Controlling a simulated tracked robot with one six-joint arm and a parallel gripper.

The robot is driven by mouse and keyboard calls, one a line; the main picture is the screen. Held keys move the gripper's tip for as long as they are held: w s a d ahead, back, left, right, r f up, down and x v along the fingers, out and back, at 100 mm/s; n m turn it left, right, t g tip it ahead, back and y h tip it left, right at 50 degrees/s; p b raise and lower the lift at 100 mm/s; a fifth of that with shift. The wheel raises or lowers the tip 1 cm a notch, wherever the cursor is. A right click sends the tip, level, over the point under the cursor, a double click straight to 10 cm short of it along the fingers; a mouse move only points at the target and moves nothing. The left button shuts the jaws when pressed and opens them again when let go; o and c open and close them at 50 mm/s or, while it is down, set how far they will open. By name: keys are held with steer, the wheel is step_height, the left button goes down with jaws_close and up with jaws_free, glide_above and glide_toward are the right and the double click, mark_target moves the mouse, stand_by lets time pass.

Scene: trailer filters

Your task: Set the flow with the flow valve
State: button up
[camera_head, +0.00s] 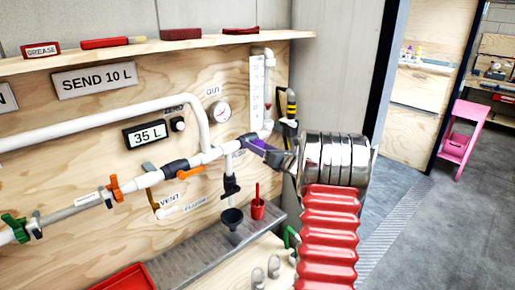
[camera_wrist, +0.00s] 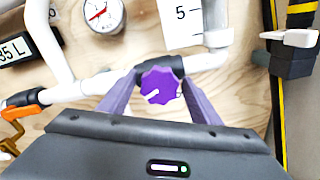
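The flow valve appears to be the purple knob (camera_wrist: 160,86) with a white pointer mark, on a black fitting of the white pipe. In the wrist view, my gripper (camera_wrist: 160,80) has its two purple fingers at either side of this knob. The fingers are spread, with slim gaps beside the knob, so it looks open. Whether either fingertip touches the knob I cannot tell. The display (camera_head: 145,134) reads 35 L.
A round gauge (camera_head: 221,112) and a scaled tube (camera_head: 257,92) are above the pipe. Orange (camera_head: 115,188) and green (camera_head: 16,228) valve handles sit to the left. Open floor lies at the right.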

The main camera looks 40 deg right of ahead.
steer(key=shift+s, duration=0.1)
steer(key=s, duration=1.3)
steer(key=shift+s+d, duration=0.15)
steer(key=shift+s, duration=0.15)
stand_by(0.4)
